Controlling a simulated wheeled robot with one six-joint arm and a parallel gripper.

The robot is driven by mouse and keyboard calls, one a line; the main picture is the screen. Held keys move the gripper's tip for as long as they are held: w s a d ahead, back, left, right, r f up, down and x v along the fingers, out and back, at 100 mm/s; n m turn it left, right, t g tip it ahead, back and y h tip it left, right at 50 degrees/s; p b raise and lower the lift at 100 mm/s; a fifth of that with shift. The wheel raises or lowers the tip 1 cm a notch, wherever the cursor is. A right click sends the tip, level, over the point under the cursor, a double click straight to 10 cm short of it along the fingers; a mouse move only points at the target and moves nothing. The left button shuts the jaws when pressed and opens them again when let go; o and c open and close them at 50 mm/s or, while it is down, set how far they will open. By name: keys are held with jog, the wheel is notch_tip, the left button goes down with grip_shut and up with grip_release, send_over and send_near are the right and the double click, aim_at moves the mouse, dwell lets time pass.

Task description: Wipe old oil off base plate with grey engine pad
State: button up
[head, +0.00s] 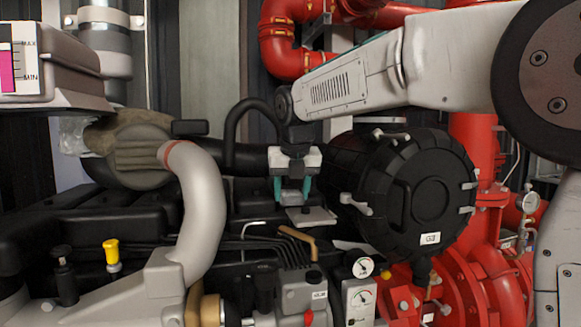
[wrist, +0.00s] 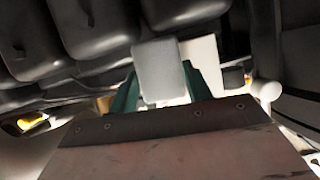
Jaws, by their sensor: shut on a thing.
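My gripper (head: 292,193) hangs in the middle of the head view, fingers down, in front of the black engine's right part. Its two teal fingers are shut on a small grey block, which I take for the grey engine pad (head: 291,197). In the wrist view the pad (wrist: 160,72) sits between the teal fingers of my gripper (wrist: 160,85). A small pale grey plate (head: 312,216), perhaps the base plate, lies just below and right of the pad. A pale flat surface (wrist: 203,62) shows beside the pad in the wrist view. I cannot tell whether pad and plate touch. No oil can be made out.
A big black round housing (head: 430,190) stands close right of my gripper. A pale curved pipe (head: 201,205) rises at left. A tan-handled lever (head: 298,241), thin black lines and gauges (head: 361,267) lie below. Red pipes (head: 478,150) fill the right side.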

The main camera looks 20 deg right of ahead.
jog(key=shift+r, duration=2.8)
